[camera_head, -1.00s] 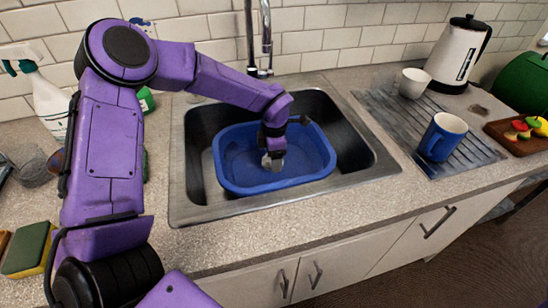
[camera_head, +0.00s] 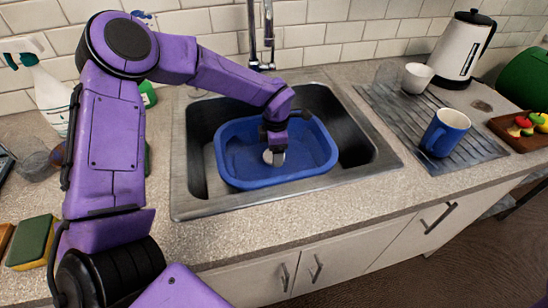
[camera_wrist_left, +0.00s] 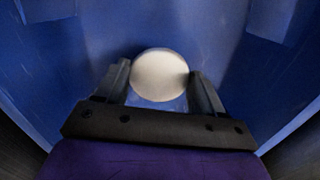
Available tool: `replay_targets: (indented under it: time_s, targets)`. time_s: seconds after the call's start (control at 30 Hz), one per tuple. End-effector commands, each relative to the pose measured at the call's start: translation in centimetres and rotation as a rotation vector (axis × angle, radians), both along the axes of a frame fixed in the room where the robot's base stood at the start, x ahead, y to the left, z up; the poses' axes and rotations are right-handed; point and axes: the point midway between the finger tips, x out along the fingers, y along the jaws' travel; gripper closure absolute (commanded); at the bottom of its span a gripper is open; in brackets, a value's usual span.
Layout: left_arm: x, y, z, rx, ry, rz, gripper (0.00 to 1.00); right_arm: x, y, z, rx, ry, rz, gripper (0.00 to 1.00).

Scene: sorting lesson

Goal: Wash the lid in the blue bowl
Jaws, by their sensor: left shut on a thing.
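The blue bowl (camera_head: 240,170) is a rectangular basin standing inside the metal sink. My left gripper (camera_head: 274,158) reaches down into it from above. The lid (camera_wrist_left: 159,75) is a pale round disc between the two fingers of my left gripper in the left wrist view, with the bowl's blue inside around it. My left gripper is shut on the lid. In the head view only a small pale part of the lid (camera_head: 268,156) shows beside the fingers. Whether the lid touches the bowl's bottom I cannot tell. My right gripper is not in view.
The sink rim (camera_head: 340,192) surrounds the bowl, with the tap (camera_head: 268,40) behind. A blue mug (camera_head: 444,133) and a white cup (camera_head: 417,76) stand on the drainer to the right. A sponge (camera_head: 32,241) and a spray bottle (camera_head: 52,95) are at the left.

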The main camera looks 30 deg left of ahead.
Motion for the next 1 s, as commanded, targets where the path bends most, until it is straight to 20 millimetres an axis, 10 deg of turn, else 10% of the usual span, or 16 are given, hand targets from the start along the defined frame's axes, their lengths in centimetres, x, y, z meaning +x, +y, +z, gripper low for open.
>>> replay_targets:
  time_s: [1.0]
  targets:
    - [0.0,0.0,9.8,0.000,0.000,0.000,0.61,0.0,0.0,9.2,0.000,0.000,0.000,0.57]
